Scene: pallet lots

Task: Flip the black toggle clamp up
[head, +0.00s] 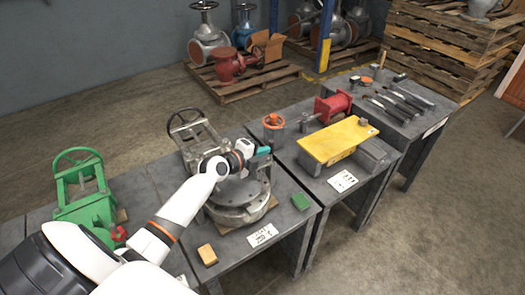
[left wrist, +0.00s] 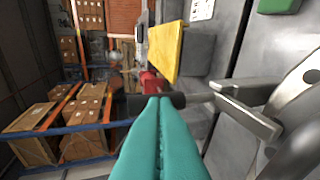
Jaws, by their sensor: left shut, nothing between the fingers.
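My left gripper (head: 263,150) has teal fingers, closed together with nothing between them, above the round grey metal fixture (head: 240,212) on the middle-left table. In the left wrist view the gripper (left wrist: 160,104) points at the black grip (left wrist: 137,104) of the toggle clamp, which lies across just beyond the fingertips. I cannot tell whether they touch. A grey metal lever (left wrist: 247,118) runs from the grip to the right. In the head view the clamp is too small and too covered by my gripper to make out. My right gripper is not in view.
A green valve (head: 85,200) stands to the left. A wooden block (head: 207,255) and a green block (head: 300,202) lie on the fixture's table. A yellow plate (head: 340,138) and an orange handwheel (head: 273,121) are on the neighbouring table. Tools lie farther right.

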